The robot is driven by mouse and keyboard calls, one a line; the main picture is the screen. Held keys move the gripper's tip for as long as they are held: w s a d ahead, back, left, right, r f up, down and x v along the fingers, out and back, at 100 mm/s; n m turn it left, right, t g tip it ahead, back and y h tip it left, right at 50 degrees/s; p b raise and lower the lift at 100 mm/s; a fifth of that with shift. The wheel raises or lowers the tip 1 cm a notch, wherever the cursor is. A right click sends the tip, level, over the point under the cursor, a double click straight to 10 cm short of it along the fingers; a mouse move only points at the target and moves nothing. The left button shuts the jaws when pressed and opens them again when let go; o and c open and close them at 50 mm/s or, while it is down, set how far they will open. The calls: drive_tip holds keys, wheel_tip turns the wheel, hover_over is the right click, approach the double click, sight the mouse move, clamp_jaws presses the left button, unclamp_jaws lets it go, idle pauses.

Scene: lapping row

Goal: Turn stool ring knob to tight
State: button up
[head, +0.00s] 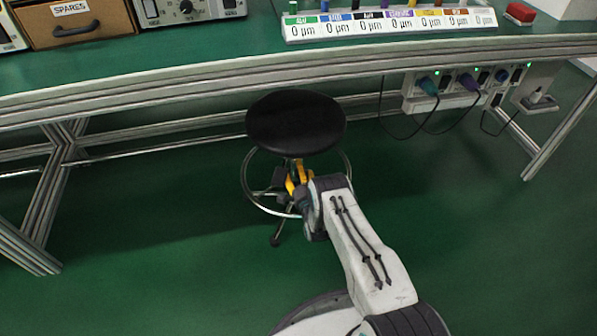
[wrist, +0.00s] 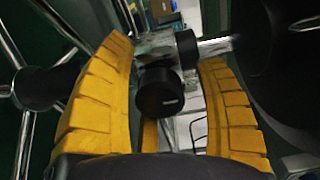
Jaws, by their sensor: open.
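The stool (head: 295,123) has a round black seat and stands under the front edge of the bench. Its chrome foot ring (head: 256,205) circles below the seat. In the wrist view the black ring knob (wrist: 160,92), with a small pale mark on its face, sits on a metal clamp (wrist: 154,43). My gripper (wrist: 168,75) has yellow ribbed fingers, open, one on each side of the knob with gaps visible. In the head view my gripper (head: 293,180) is at the stool below the seat, and the knob is hidden or too small to tell.
The bench edge (head: 200,87) runs above and behind the stool. A metal bench leg (head: 50,200) stands at left. A power strip (head: 450,92) with plugs and hanging cables is at right under the bench. Green floor (head: 480,240) is clear at right.

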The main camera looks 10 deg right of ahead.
drive_tip(key=shift+s+d+f, duration=0.1)
drive_tip(key=shift+s, duration=0.45)
drive_tip(key=s, duration=1.1)
drive_tip(key=shift+s, duration=0.1)
idle(0.3)
